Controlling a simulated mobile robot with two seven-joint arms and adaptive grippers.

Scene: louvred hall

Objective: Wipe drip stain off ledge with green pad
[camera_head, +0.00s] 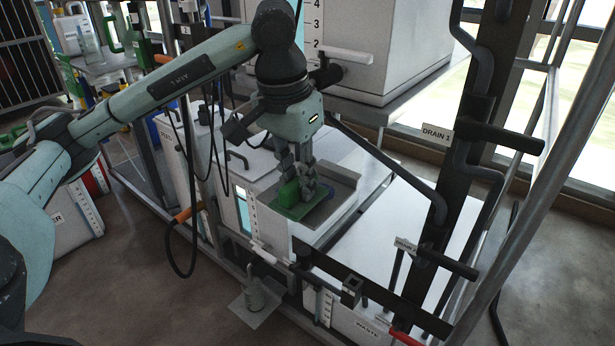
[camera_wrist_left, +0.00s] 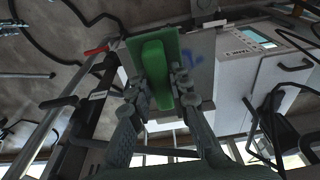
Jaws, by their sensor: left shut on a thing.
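My left gripper (camera_head: 300,190) is shut on the green pad (camera_head: 288,194), a green block with a wider flat green sheet at its face. In the left wrist view the pad (camera_wrist_left: 155,65) sits between the two fingers. The pad is over the grey metal ledge (camera_head: 346,178) on top of the white box; I cannot tell whether it touches. In the left wrist view a blue stain (camera_wrist_left: 193,57) shows on the ledge (camera_wrist_left: 203,78), just beside the pad's edge. Part of the ledge is hidden behind the pad and fingers. My right gripper is not in view.
A dark post with a DRAIN 1 label (camera_head: 437,133) and pipes stands to the right. A large white tank (camera_head: 370,50) stands behind the ledge. A black hose (camera_head: 190,200) hangs to the left. A white box marked WASTE (camera_head: 365,325) is below in front.

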